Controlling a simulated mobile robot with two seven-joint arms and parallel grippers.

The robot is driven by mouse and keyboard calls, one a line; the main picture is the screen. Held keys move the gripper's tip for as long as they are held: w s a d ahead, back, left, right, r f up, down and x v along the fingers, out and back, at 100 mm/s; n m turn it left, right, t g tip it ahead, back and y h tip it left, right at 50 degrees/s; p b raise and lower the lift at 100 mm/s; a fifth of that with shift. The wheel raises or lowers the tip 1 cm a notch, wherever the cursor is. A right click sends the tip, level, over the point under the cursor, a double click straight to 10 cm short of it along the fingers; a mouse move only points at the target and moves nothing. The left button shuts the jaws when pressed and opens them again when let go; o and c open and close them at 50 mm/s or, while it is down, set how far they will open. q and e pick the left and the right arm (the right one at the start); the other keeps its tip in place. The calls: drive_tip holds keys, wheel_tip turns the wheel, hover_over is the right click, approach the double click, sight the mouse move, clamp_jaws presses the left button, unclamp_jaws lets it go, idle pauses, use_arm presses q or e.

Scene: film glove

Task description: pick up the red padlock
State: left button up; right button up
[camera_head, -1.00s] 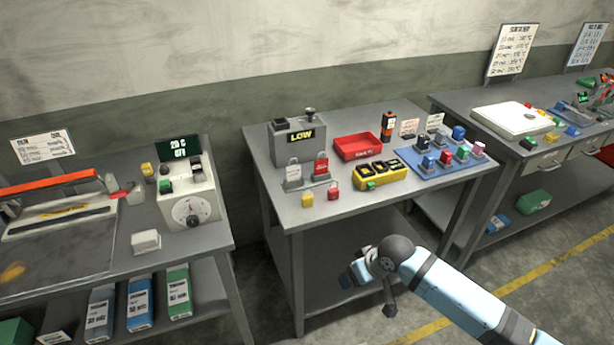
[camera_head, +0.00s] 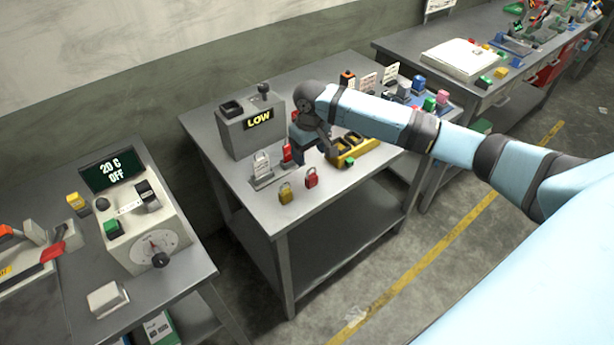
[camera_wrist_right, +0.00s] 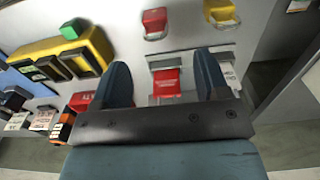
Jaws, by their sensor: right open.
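The red padlock (camera_head: 311,178) stands near the front edge of the middle table, just right of a yellow padlock (camera_head: 285,193). In the right wrist view the red padlock (camera_wrist_right: 154,20) is at the top, beyond the fingertips, with the yellow padlock (camera_wrist_right: 220,12) to its right. My right gripper (camera_head: 306,148) is over the table, behind the red padlock in the head view. In the wrist view its fingers (camera_wrist_right: 162,62) are apart with nothing gripped; a red tag (camera_wrist_right: 165,84) shows between them, farther down. My left gripper is out of view.
A white tag on a stand (camera_head: 261,167) is left of the gripper. A yellow case (camera_head: 354,149) lies close to its right. The tabletop's front left is clear.

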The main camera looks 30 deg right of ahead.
hover_over(312, 177)
drive_tip(key=f, duration=0.5)
drive_tip(key=shift+w+a, duration=0.15)
drive_tip(key=shift+a, duration=0.2)
drive_tip(key=shift+d+f+p, duration=0.2)
drive_tip(key=shift+f+p, duration=0.15)
drive_tip(key=shift+f, duration=1)
drive_tip(key=shift+d+f+p, duration=0.15)
drive_tip(key=shift+f+p, duration=0.2)
drive_tip(key=shift+f, duration=1)
drive_tip(key=c, duration=1.1)
drive_tip(key=shift+o, duration=0.2)
drive_tip(key=shift+r, duration=0.1)
